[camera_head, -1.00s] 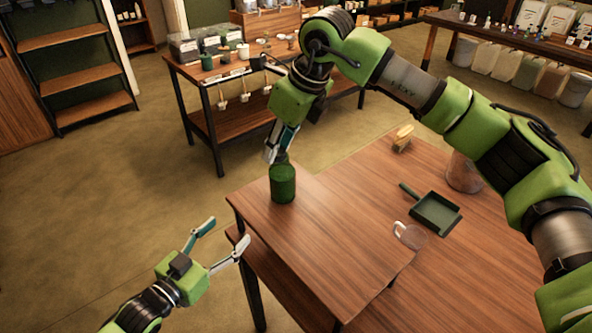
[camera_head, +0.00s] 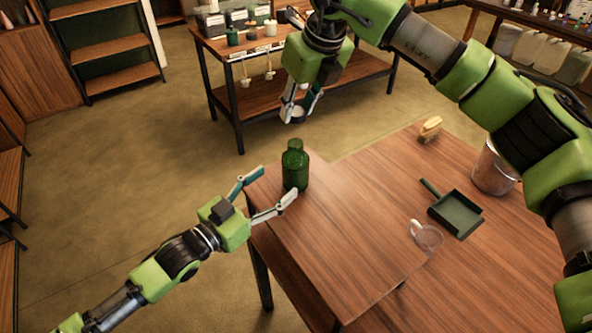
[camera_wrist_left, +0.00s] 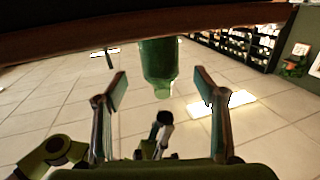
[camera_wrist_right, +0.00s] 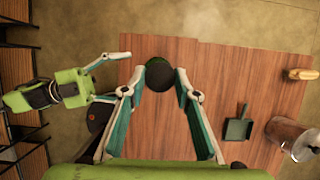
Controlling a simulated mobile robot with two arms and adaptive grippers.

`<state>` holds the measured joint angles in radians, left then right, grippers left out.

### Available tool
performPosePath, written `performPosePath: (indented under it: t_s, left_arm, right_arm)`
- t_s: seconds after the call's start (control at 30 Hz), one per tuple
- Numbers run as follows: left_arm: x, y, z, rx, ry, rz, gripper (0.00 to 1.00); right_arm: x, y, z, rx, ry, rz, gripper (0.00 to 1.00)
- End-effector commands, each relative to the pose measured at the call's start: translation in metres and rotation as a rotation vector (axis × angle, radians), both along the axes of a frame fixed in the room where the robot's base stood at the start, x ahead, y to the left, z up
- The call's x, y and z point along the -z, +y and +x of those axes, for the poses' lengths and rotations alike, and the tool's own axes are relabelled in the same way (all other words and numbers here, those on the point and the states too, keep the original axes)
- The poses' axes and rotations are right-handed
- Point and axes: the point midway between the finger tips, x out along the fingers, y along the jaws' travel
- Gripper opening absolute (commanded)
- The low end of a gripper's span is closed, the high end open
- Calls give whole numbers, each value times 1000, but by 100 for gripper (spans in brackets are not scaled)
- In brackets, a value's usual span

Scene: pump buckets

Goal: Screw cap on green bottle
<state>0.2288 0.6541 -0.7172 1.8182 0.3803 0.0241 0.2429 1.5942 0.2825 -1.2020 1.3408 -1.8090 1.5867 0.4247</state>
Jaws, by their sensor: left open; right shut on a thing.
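The green bottle (camera_head: 295,168) stands upright near the far left corner of the wooden table. My left gripper (camera_head: 278,182) is open beside it, its fingertips pointing at the bottle from the left. In the left wrist view, the bottle (camera_wrist_left: 159,62) shows between and beyond the spread fingers, not gripped. My right gripper (camera_head: 299,112) is shut on a small round thing, probably the cap, above the bottle and apart from it. In the right wrist view, a dark disc (camera_wrist_right: 160,76) lies between the fingertips, with green at its edge. The cap's details are hard to make out.
On the table (camera_head: 350,260) are a green dustpan (camera_head: 456,212), a clear mug (camera_head: 427,238), a yellow-topped brush (camera_head: 430,128) and a metal bucket (camera_head: 494,170). A shelf table (camera_head: 285,97) stands behind. The table's middle is clear.

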Motion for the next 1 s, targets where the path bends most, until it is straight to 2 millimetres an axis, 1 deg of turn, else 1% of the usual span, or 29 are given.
performPosePath:
  t_s: [0.03, 0.2, 0.4, 0.6, 0.87, 0.97, 1.0]
  left_arm:
    - [-2, -8, 9, -1, -3, -3, 65]
    - [-1, -29, 33, 0, -2, -1, 65]
    - [0, -46, 53, 0, 1, -1, 65]
    - [0, -53, 60, 0, 1, 1, 65]
    - [0, -53, 60, 0, 1, 1, 65]
    - [0, -53, 60, 0, 1, 1, 41]
    - [0, -53, 60, 0, 1, 1, 31]
  right_arm:
    - [0, 0, 0, -1, 0, 0, 22]
    - [0, 0, 0, -1, 0, 0, 22]
    - [0, 0, 0, -1, 0, 0, 22]
    - [0, 0, 0, -1, 0, 0, 22]
    - [0, 0, 0, -1, 0, 0, 22]
    - [0, 0, 0, -1, 0, 0, 22]
    - [0, 0, 0, -1, 0, 0, 22]
